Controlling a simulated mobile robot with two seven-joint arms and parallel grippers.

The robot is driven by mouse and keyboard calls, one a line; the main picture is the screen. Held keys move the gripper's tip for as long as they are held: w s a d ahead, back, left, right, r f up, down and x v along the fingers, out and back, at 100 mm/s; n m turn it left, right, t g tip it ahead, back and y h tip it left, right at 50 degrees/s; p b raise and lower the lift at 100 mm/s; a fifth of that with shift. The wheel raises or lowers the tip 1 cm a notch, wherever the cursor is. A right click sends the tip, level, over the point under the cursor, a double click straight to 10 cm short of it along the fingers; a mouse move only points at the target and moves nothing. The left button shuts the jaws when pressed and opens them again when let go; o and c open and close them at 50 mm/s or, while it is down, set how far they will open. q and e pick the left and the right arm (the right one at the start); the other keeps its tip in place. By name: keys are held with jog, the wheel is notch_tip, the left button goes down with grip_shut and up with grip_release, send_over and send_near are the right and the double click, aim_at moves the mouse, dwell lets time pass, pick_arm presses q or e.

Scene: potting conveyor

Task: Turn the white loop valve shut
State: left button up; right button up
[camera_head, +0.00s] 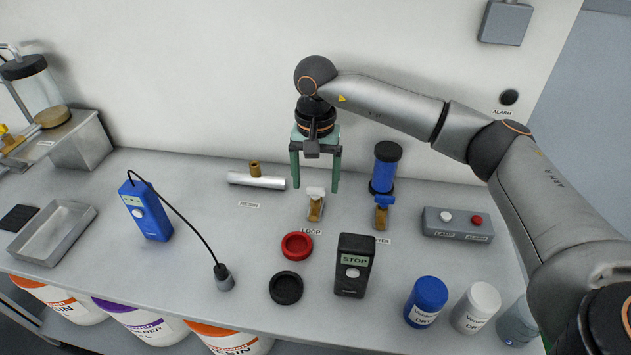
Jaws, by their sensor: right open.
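The loop valve stands on the bench at the middle of the head view, behind the "LOOP" label. It has a white handle (315,191) on top of a brass-coloured body (315,211). My right gripper (315,186) points down with its green fingers spread. One fingertip is left of the white handle and the other right of it, with gaps visible on both sides. The gripper is open and holds nothing. I cannot tell whether the fingertips are level with the handle or behind it. My left gripper is not in view.
A blue-handled valve (382,215) and a blue cylinder (384,168) stand to the right. A silver pipe with a brass stub (257,180) lies to the left. Red (296,245) and black (286,288) rings and a black stop timer (354,265) are in front.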

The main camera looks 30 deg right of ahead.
aim_at(315, 188)
notch_tip(315, 188, up, 11)
jog(key=shift+r+p, duration=0.2)
jog(key=shift+p, duration=0.1)
dwell(0.4)
